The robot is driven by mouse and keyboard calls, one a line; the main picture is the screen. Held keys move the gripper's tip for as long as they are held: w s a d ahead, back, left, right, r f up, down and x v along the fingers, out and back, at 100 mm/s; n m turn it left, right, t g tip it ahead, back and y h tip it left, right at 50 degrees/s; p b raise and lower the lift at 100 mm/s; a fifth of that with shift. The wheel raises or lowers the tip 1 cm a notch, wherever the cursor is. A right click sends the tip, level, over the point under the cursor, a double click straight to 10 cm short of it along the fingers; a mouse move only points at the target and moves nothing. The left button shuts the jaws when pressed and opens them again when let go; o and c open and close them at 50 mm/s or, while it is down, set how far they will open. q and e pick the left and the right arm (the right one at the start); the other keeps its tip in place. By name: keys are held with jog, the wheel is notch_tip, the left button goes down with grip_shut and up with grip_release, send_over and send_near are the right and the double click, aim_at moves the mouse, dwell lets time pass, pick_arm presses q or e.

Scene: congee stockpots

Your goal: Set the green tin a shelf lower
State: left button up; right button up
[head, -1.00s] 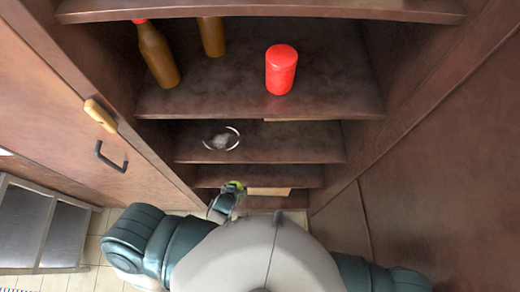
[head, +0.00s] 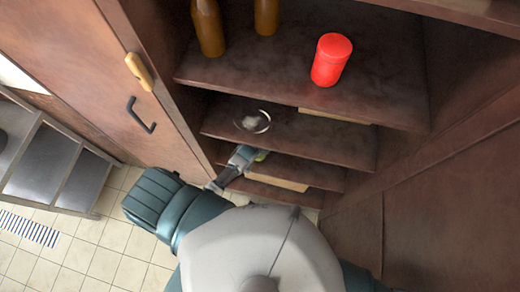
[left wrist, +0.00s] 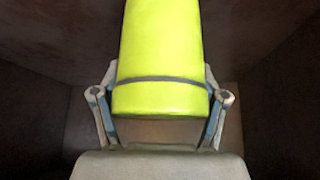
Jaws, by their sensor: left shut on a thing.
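The green tin is bright yellow-green with a dark band near its end. It fills the upper middle of the left wrist view (left wrist: 160,45), between the two fingers of my left gripper (left wrist: 160,88). The gripper is shut on the tin at the left part of a lower shelf (head: 318,174), just below the front edge of the shelf with a glass bowl. Whether the tin touches the shelf is hidden. My right gripper is out of view.
A red tin (head: 331,60) and two brown bottles (head: 208,28) stand on the upper shelf (head: 275,70). The glass bowl (head: 266,122) sits on the shelf below it. A cabinet door with a black handle (head: 141,115) is at left, beside a metal rack (head: 48,165).

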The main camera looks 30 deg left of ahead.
pick_arm(q)
notch_tip(320, 180, down, 3)
jog(key=shift+f+b, duration=0.15)
jog(key=shift+b, duration=0.2)
jog(key=shift+d, duration=0.1)
jog(key=shift+f, duration=0.1)
jog(key=o, duration=1.4)
jog(key=p+v, duration=0.3)
jog(key=v, duration=0.9)
jog(key=s+f+m+g, duration=0.1)
jog(key=s+f+g, duration=0.1)
jog(key=s+f, duration=0.55)
jog(key=s+f+g, duration=0.1)
jog(key=s+f, duration=0.4)
jog(key=f, duration=0.6)
jog(key=s+f+g, duration=0.1)
jog(key=s+f, duration=0.2)
jog(key=s, duration=0.4)
jog(key=s+a+f+m, duration=0.1)
jog(key=s+f, duration=0.2)
jog(key=s, duration=0.4)
jog(key=s+f+g, duration=0.1)
jog(key=s+f, duration=0.3)
jog(key=s, duration=0.3)
jog(key=shift+s+a+f+m+g, duration=0.1)
jog(key=shift+a+f+m+g, duration=0.05)
jog(key=shift+a+m+g, duration=0.2)
